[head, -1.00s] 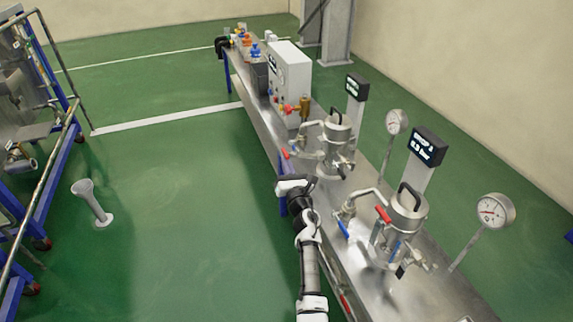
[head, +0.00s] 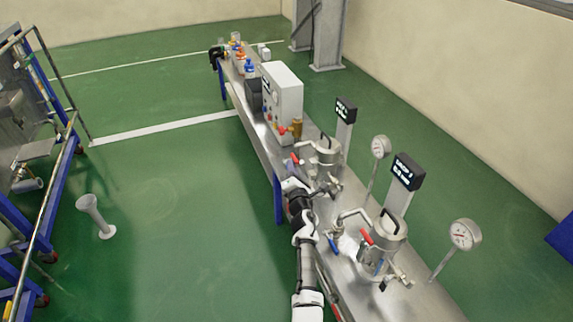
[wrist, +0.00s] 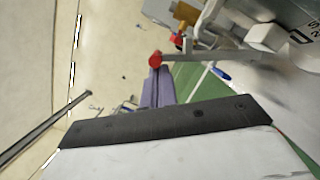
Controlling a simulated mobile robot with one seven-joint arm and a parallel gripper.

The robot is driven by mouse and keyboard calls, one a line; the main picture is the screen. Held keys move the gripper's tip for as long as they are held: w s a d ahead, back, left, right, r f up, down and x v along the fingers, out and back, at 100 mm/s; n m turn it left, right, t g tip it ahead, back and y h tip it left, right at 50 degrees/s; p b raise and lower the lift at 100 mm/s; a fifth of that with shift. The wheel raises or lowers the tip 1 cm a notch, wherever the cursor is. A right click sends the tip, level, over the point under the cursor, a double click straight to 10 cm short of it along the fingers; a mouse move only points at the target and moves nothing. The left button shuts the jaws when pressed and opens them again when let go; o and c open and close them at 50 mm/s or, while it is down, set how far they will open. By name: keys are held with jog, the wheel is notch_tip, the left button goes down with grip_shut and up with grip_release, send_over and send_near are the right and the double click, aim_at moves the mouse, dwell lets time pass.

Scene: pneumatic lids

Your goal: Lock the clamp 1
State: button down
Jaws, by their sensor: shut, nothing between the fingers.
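Two metal vessels with lids and black top handles stand on the steel bench: the nearer vessel (head: 386,239) and the farther vessel (head: 325,153). The nearer one has a red lever (head: 366,236) at its lid side. I cannot tell which fitting is clamp 1. My gripper (head: 290,168) is beside the farther vessel at the bench's left edge, close to a red handle (head: 295,158). In the wrist view its purple fingers (wrist: 157,88) are together and empty. A red knob (wrist: 156,59) on a metal lever shows right at the fingertips; contact is unclear.
Gauges (head: 465,235) and display posts (head: 407,171) stand behind the vessels. A white control box (head: 283,100) stands farther along. Green floor left of the bench is mostly clear.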

aim_at(302, 161)
jog(key=shift+w+d+r+m+h+p, duration=0.25)
jog(key=shift+d+r+m+h+p, duration=0.15)
jog(key=shift+d+r+m+p, duration=0.55)
jog(key=shift+w+d+r+m+g+p, duration=0.15)
jog(key=shift+d+m+p, duration=0.2)
jog(key=shift+m+p, duration=0.25)
jog(key=shift+w+d+r+m+g+p, duration=0.15)
jog(key=shift+d+m+p, duration=0.2)
jog(key=shift+m+p, duration=0.2)
jog(key=shift+w+d+p, duration=0.2)
jog(key=shift+d+p, duration=0.25)
jog(key=shift+d, duration=0.3)
jog(key=shift+s+f, duration=0.1)
jog(key=shift+s, duration=0.05)
